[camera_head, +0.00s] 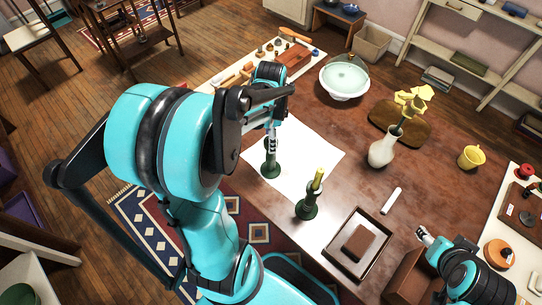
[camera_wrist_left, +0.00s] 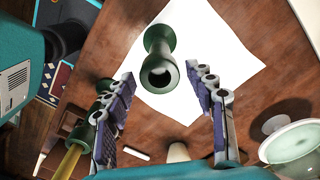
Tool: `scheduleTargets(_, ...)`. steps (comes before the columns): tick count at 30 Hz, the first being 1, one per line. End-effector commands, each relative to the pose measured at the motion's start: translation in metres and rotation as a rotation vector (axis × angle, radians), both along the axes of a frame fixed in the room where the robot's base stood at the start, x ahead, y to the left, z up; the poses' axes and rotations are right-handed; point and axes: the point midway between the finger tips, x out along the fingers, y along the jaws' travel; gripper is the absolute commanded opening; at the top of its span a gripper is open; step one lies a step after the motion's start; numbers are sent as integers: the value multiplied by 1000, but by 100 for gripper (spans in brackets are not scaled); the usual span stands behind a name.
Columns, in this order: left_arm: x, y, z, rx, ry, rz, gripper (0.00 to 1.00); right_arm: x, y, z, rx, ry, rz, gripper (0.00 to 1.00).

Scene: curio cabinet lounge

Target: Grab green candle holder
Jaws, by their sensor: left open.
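A green candle holder (camera_head: 270,170) without a candle stands upright on a white sheet (camera_head: 312,150) on the wooden table. My left gripper (camera_head: 271,143) is right above it and partly hides it. In the left wrist view the holder (camera_wrist_left: 158,68) shows its open top socket, in line with the space between the two spread fingers (camera_wrist_left: 160,76). The jaws are not closed on it. A second green holder (camera_head: 307,208) with a yellow candle (camera_head: 318,178) stands near the table's front edge. My right gripper (camera_head: 426,237) is at the lower right, its jaws too small to read.
A dark tray (camera_head: 333,247) with a brown block (camera_head: 358,243), a white stick (camera_head: 391,201), a white vase (camera_head: 383,150) with yellow flowers and a pale bowl (camera_head: 343,80) stand around the sheet. A yellow cup (camera_head: 471,157) is farther right. The sheet's right part is clear.

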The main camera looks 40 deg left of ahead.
Motion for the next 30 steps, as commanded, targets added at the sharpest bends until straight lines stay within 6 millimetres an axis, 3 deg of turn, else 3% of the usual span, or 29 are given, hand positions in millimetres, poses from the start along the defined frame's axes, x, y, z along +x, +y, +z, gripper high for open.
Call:
scheduleTargets(3,0,0,-22,1,-1,0,55,0,0,-10,0,0,0,53)
scheduleTargets(10,0,0,-39,0,-1,1,55,0,0,-16,0,0,0,53)
scheduleTargets(18,1,0,-83,1,-2,1,55,0,0,-34,0,0,0,53)
scheduleTargets(29,0,-1,-91,1,-2,2,55,0,0,-36,0,0,0,53)
scheduleTargets(30,0,-1,-91,1,-2,2,44,0,0,-36,0,0,0,53)
